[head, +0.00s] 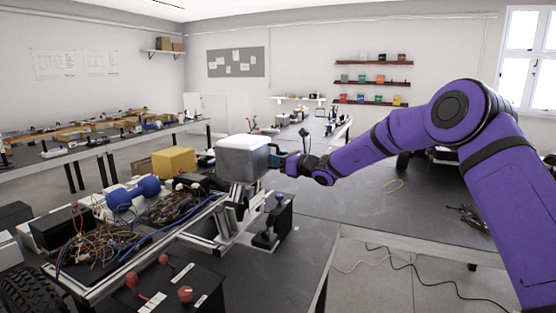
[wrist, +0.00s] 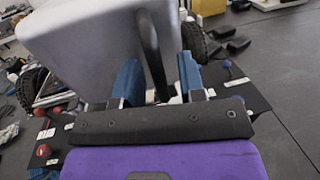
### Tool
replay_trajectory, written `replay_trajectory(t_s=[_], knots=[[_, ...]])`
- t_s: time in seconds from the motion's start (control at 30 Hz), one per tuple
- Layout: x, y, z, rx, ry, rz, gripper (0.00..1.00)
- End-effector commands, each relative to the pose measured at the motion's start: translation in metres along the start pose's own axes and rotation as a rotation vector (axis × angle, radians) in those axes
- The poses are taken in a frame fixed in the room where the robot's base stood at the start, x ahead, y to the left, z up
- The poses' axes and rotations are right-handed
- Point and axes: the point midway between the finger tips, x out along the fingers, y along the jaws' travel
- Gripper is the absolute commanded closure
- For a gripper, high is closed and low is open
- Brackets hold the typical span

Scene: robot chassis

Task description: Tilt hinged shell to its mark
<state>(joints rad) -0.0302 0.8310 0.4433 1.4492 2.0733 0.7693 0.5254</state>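The hinged shell is a light grey box-like cover (head: 242,158) standing raised above the chassis on the bench. In the wrist view the shell (wrist: 95,45) fills the upper left, and a dark curved handle (wrist: 151,50) stands out from its near side. My gripper (head: 283,161) is at the shell's right side. In the wrist view its two blue fingers (wrist: 162,75) stand apart with the handle between them, and a gap shows on the right of the handle. Whether the left finger touches it is unclear. The hinge is hidden, and I cannot make out a mark.
The chassis (head: 220,230) holds tangled wires (head: 100,247), blue cylinders (head: 135,195) and a yellow box (head: 174,161). A black panel with red knobs (head: 160,288) lies in front. The dark bench top (head: 345,200) to the right is mostly clear.

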Motion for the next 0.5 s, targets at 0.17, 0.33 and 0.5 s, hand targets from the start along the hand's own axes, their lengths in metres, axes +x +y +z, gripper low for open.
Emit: replay_trajectory(t_s=[0.17,0.33,0.5], knots=[[-0.016,-0.001,0.000,0.001,0.001,-0.002,0.63],[-0.048,-0.001,0.000,0.000,0.001,-0.003,0.63],[-0.078,-0.001,0.001,0.000,0.001,-0.002,0.63]])
